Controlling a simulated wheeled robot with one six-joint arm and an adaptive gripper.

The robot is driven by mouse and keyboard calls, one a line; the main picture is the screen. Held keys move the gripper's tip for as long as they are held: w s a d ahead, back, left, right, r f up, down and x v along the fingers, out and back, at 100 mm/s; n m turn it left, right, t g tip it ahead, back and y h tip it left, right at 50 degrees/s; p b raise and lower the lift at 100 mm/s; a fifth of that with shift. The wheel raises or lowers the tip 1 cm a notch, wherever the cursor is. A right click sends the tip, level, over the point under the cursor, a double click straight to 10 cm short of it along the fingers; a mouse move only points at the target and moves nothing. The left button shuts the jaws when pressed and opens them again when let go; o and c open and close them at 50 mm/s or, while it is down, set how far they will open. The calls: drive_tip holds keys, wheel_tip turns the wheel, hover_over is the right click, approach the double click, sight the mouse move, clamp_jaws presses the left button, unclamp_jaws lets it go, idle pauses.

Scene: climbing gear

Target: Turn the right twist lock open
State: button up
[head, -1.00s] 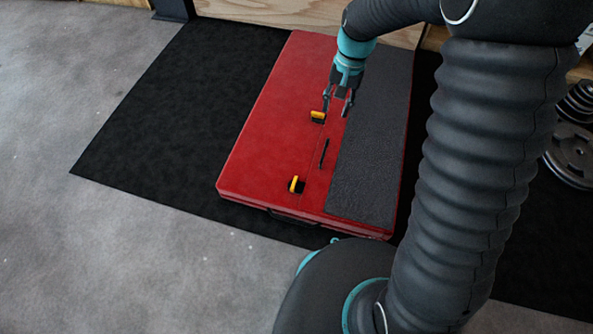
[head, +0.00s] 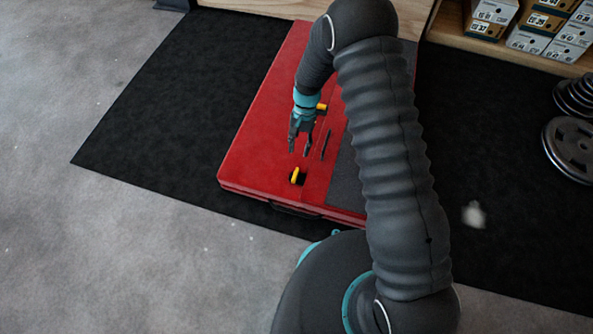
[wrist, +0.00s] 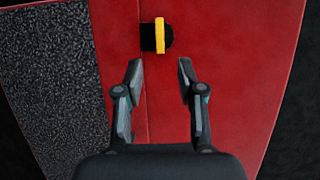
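A red case-like pad (head: 262,140) has two yellow twist locks on black mounts along its seam. The near lock (head: 297,176) also shows in the wrist view (wrist: 160,36), its yellow bar roughly parallel to the seam. I cannot tell from the frames which one is called right. My gripper (head: 300,148) hangs above the pad between the locks, closer to the near one. In the wrist view my gripper (wrist: 158,66) is open and empty, its fingertips short of the near lock and apart from it.
A dark grey textured panel (wrist: 50,80) runs beside the seam. The pad lies on a black mat (head: 150,115). Shoe boxes (head: 540,25) and weight plates (head: 572,148) stand at the right.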

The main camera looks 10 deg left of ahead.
sight(296, 173)
drive_tip(key=x, duration=1)
drive_tip(key=shift+f, duration=0.15)
clamp_jaws()
drive_tip(key=shift+d, duration=0.15)
